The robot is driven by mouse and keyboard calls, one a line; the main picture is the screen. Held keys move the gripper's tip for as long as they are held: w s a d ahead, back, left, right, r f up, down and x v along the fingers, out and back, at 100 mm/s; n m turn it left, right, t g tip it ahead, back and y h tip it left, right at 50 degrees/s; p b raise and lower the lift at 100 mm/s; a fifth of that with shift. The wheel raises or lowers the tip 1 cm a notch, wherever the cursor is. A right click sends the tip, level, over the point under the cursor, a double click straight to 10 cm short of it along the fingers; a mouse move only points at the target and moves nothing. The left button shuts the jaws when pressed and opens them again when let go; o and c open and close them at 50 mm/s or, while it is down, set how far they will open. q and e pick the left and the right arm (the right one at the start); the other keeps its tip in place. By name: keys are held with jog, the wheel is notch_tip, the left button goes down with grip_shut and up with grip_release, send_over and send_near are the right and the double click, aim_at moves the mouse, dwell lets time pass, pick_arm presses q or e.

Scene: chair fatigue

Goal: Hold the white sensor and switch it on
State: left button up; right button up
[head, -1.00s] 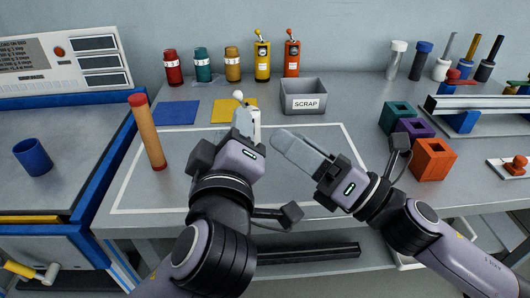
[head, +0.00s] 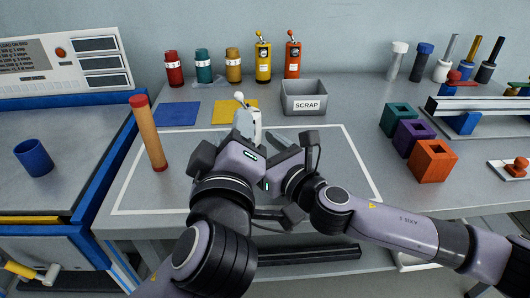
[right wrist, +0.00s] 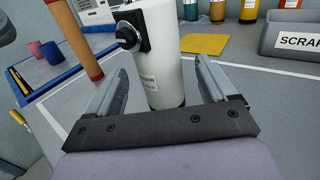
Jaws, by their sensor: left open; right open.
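The white sensor (head: 256,122) stands upright on the grey table within the white outline, with a small white ball lever at its top. My left gripper (head: 243,122) is at its near left side in the head view and partly hides it; its jaws are open. In the right wrist view, the sensor (right wrist: 162,55) is a white cylinder with a black knob (right wrist: 128,34) on its side. My right gripper (right wrist: 160,74) is open, with one finger on each side of the sensor's lower body and visible gaps. In the head view, the right gripper (head: 285,145) is close beside the left one.
A red-topped orange post (head: 149,135) stands to the left. A grey SCRAP bin (head: 304,97) and a yellow mat (head: 234,111) lie behind. Yellow (head: 263,60) and orange (head: 293,58) canisters stand at the back. Several coloured blocks, including an orange one (head: 432,161), sit right.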

jog(key=shift+x, duration=2.35)
jog(key=c, duration=1.1)
pick_arm(q)
jog(key=shift+w+f, duration=0.1)
jog(key=shift+f, duration=0.05)
grip_shut()
jog(key=w+a+f+g+h, duration=0.2)
jog(key=a+f+g+h, duration=0.15)
jog(key=f+h, duration=0.25)
jog(key=s+a+r+n+h, duration=0.1)
jog(key=a+r+n+h, duration=0.2)
jog(key=a, duration=0.6)
jog(key=shift+r+t+h, duration=0.25)
jog(key=shift+t+h, duration=0.2)
jog(key=shift+h, duration=0.35)
